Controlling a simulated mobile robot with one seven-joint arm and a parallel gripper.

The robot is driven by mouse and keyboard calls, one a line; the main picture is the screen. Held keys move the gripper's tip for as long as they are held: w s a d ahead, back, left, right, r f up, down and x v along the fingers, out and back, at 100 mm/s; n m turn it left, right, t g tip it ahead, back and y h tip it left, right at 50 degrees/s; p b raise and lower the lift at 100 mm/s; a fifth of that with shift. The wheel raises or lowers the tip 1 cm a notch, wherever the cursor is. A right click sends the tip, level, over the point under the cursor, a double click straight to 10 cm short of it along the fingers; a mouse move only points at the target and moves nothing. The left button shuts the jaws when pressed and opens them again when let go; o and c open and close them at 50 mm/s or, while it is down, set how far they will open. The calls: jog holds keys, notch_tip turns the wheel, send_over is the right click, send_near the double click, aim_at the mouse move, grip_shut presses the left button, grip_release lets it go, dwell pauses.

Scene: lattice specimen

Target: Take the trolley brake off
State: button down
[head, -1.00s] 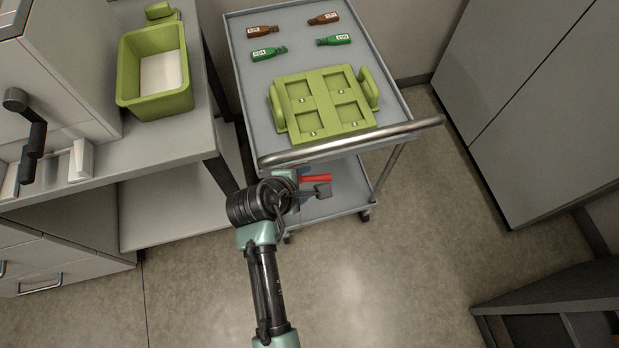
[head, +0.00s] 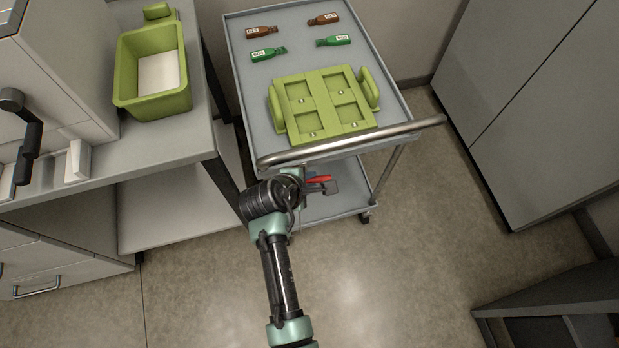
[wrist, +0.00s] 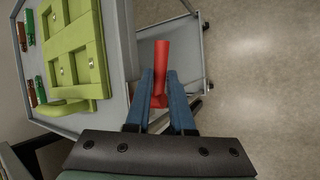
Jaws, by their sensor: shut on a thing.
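The trolley (head: 236,72) stands at top centre in the head view, its push bar (head: 350,143) across the near edge. The red brake lever (head: 318,179) is below the bar, partly hidden by my gripper (head: 320,186). In the wrist view the red lever (wrist: 161,62) rises between the blue fingers of my gripper (wrist: 163,98), which are shut on its lower part.
On the trolley top lie a green rack (head: 325,104) with handles and several labelled bottles, brown (head: 323,20) and green (head: 334,41). A bench (head: 160,138) with a green bin (head: 124,70) is at left. A grey cabinet (head: 545,100) stands right. Floor in front is open.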

jog(key=shift+d+r+y+p, duration=0.2)
jog(key=shift+y+p, duration=0.4)
jog(key=shift+p, duration=0.6)
jog(key=shift+f+m+g+y+p, duration=0.4)
jog(key=shift+f+g+y+p, duration=0.2)
jog(key=shift+y, duration=0.4)
jog(key=shift+d, duration=0.1)
jog(key=shift+w+y, duration=0.1)
jog(key=shift+y, duration=0.3)
jog(key=shift+f+m+g+y, duration=0.4)
jog(key=shift+f+g+y, duration=0.1)
jog(key=shift+y, duration=0.6)
